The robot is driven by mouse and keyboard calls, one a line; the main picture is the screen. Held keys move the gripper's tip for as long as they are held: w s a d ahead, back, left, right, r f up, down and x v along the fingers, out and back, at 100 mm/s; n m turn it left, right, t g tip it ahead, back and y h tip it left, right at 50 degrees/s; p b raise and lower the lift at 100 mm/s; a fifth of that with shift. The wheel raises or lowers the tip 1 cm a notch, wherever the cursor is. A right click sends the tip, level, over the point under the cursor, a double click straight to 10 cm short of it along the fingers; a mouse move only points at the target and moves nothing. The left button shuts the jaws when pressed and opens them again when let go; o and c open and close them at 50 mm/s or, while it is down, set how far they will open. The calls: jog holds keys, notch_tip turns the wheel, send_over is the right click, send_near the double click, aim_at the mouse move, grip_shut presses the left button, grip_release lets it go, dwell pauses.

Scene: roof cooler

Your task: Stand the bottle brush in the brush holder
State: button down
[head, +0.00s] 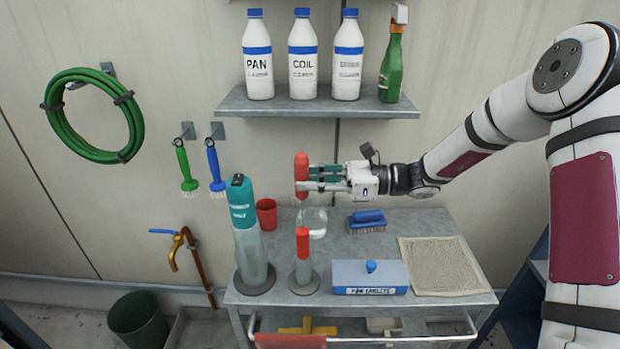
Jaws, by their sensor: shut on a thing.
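My gripper (308,178) is shut on the red handle of a brush (301,163), held upright above the table. A thin pale shaft runs down from the handle; the brush's lower end is hard to make out. Below it stands a slim grey holder (304,278) on a round dark base, near the table's front edge. A red upright piece (303,242) shows at the holder's top; I cannot tell whether it is part of the holder or another tool in it. The held handle is above this piece, apart from it.
A tall teal-topped container (243,215) stands left of the holder, a blue-grey box (370,278) right. Behind are a red cup (266,214), a clear vessel (313,220) and a blue scrubbing brush (367,221). A beige mat (443,267) lies right. A shelf (318,108) with bottles hangs above.

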jog(key=shift+f, duration=1.3)
jog(key=shift+f+b, duration=0.3)
jog(key=shift+f, duration=0.05)
jog(key=shift+f+b, duration=0.6)
jog(key=shift+f, duration=2.05)
jog(key=c, duration=1.2)
grip_release()
jog(key=shift+c, duration=0.2)
